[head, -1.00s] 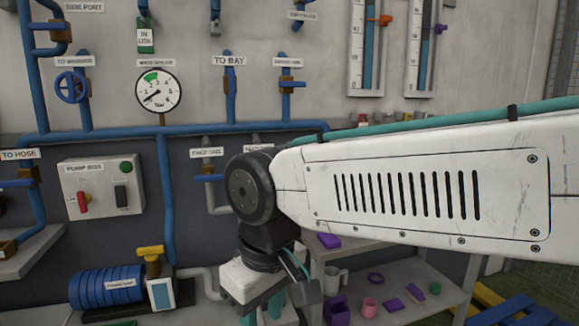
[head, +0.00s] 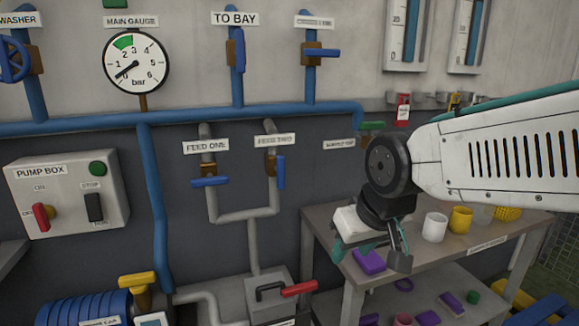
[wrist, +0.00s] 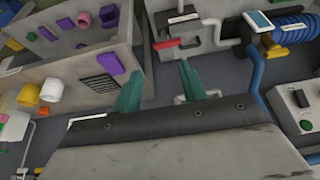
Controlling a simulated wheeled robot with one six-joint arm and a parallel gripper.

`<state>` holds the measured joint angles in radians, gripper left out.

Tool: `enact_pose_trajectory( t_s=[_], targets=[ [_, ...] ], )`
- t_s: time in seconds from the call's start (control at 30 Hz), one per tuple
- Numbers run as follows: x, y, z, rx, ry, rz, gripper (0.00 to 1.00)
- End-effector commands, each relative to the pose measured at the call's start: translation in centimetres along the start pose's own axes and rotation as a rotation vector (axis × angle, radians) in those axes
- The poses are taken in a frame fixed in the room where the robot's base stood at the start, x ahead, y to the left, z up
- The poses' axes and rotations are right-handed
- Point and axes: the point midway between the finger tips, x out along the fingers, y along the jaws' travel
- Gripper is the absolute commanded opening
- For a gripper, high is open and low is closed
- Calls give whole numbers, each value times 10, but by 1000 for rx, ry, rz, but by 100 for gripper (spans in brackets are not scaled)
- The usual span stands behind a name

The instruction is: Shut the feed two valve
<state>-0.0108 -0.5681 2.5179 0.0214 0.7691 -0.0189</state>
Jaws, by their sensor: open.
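The feed two valve (head: 271,165) is on a grey pipe under the FEED TWO label (head: 275,140). Its blue lever (head: 281,172) hangs vertically, in line with the pipe. To its left is the feed one valve (head: 208,169), whose blue lever (head: 210,182) lies horizontal, across its pipe. My gripper (head: 370,252) is right of and below the feed two valve, apart from it, over the near-left part of the table. In the wrist view my gripper (wrist: 160,86) has its two teal fingers spread with nothing between them. I cannot make out the feed two valve in the wrist view.
A grey box with a red lever (head: 299,288) stands below the feed pipes; the red lever (wrist: 168,43) also shows in the wrist view. A table (head: 335,222) with cups and purple pieces stands at the right. The pump box (head: 70,195) is at the left. The wall before the feed valves is unobstructed.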

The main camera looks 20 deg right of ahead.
Motion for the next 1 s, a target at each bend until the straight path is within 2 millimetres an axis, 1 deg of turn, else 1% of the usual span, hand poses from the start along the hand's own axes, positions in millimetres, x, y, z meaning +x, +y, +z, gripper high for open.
enact_pose_trajectory(
  t_s=[0.03,0.07,0.1,0.17,0.2,0.27,0.3,0.4,0.5,0.53,0.6,0.7,0.87,1.0],
  targets=[
    [17,-1,-30,-1,76,-3,42],
    [25,-2,-48,-1,131,-5,42],
    [35,-2,-72,-2,207,-7,42],
    [50,-4,-106,-2,318,-8,42],
    [58,-5,-128,-2,394,-7,42],
    [70,-6,-159,0,506,-3,42],
    [76,-9,-178,-2,581,-7,42],
    [90,-12,-217,-2,758,-5,42],
    [99,-14,-245,-1,910,6,42],
    [101,-15,-251,-1,949,9,42],
    [104,-16,-261,0,1024,14,42],
    [105,-17,-270,0,1100,20,42],
    [108,-17,-281,1,1147,24,42],
    [116,-17,-299,1,1149,25,42]
  ],
)
